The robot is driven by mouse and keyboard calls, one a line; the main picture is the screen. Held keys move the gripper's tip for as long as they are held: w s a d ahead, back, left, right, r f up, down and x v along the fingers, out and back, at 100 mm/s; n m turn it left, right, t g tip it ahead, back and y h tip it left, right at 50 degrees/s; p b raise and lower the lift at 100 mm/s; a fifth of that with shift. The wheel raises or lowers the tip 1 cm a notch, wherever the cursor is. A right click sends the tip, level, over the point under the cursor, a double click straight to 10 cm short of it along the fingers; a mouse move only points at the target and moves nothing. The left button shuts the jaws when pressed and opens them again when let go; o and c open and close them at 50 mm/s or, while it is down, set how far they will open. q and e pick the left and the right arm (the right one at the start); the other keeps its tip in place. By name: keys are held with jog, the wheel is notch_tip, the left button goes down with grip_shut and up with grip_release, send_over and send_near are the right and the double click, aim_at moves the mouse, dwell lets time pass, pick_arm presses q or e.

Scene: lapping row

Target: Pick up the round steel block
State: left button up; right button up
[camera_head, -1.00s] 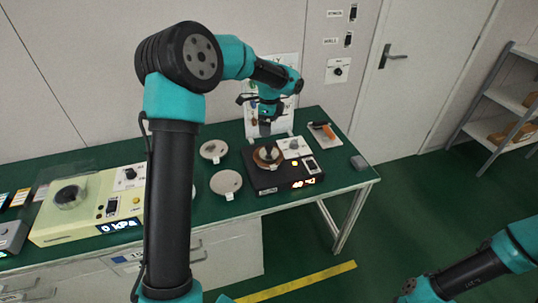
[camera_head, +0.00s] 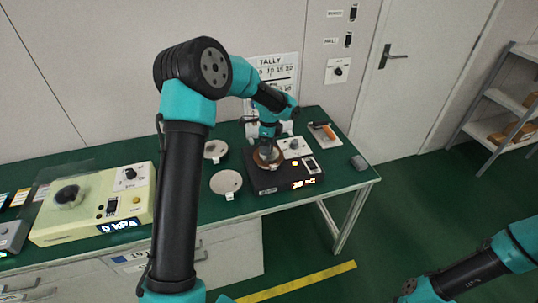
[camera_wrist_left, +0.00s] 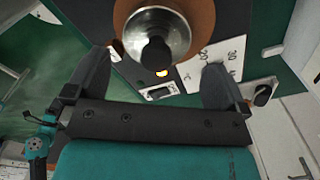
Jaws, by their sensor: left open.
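The round steel block (camera_wrist_left: 174,28) shows in the left wrist view as a shiny silver disc with a dark knob on top. It sits on a round copper-brown plate (camera_wrist_left: 204,14) of a black heater unit (camera_head: 290,182). My left gripper (camera_wrist_left: 160,66) is open, with its two fingers on either side of the knob in that view; I cannot tell whether they touch it. In the head view my left gripper (camera_head: 266,153) points down over the heater plate and mostly hides the block. My right gripper is out of view; only its arm shows at lower right.
Two pale discs, one nearer (camera_head: 226,182) and one farther (camera_head: 215,149), lie left of the heater. A white dial panel (camera_head: 292,147) stands close beside the plate. A yellow-cream gauge unit (camera_head: 85,218) is farther left. A grey block (camera_head: 359,162) lies near the table's right end.

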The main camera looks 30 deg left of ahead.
pick_arm(q)
jog(key=f, duration=0.4)
jog(key=shift+s+f, duration=0.2)
jog(key=shift+f, duration=0.2)
jog(key=shift+r, duration=0.1)
jog(key=c, duration=1.5)
jog(key=shift+w+r, duration=0.1)
jog(key=shift+r, duration=0.45)
notch_tip(320, 180, up, 3)
jog(key=shift+f, duration=0.15)
jog(key=s+d, duration=0.2)
jog(key=s, duration=0.2)
jog(key=s+d, duration=0.3)
jog(key=s, duration=0.2)
jog(key=s+d+r, duration=0.1)
jog(key=s+d, duration=0.1)
jog(key=s, duration=0.3)
jog(key=shift+d, duration=0.35)
